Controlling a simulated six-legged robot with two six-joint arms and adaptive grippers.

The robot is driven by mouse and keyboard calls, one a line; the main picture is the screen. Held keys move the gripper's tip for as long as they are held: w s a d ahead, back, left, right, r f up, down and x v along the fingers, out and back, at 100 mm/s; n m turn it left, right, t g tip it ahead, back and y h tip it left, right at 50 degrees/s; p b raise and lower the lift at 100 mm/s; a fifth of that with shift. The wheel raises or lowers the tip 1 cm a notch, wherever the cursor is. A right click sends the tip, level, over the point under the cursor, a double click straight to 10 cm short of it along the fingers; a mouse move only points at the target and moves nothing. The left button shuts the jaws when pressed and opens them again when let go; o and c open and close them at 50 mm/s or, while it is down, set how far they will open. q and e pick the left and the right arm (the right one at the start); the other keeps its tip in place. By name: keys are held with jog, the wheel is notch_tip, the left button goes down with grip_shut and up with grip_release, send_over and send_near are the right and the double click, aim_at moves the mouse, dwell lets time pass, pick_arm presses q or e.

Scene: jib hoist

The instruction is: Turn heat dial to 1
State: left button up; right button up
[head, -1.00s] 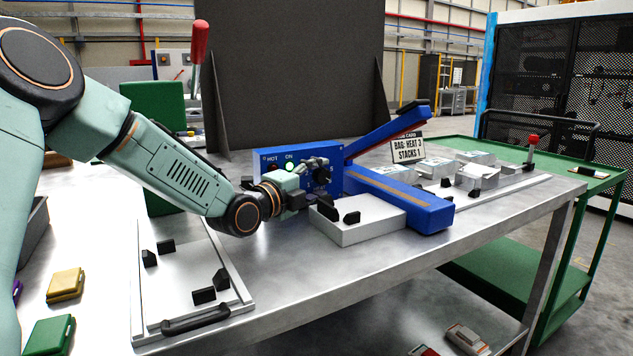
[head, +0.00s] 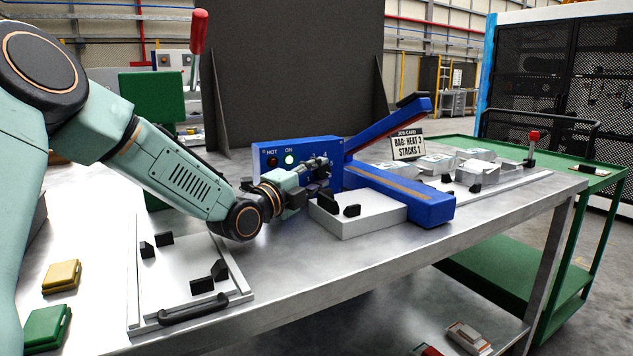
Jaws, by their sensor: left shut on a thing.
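The blue heat sealer (head: 405,198) stands on the metal table, its lever arm (head: 388,128) raised. Its control panel (head: 270,148) carries a HOT lamp (head: 272,161), dark red, and an ON lamp (head: 289,160), lit pale green. The heat dial is on the right part of the panel, mostly hidden by my left gripper (head: 321,170). That gripper is at the panel face, shut on the dial. The dial's pointer and setting cannot be read. My right gripper is not in view.
A job card (head: 407,145) reads "BAG: HEAT 3 STACKS 1", the digit small. A light grey block (head: 365,217) with black clips sits in front of the sealer. A white tray (head: 180,285) lies front left. Bare tabletop (head: 330,270) is free in front.

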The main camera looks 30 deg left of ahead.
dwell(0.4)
pick_arm(q)
jog(key=o, duration=1.1)
jog(key=shift+o, duration=0.2)
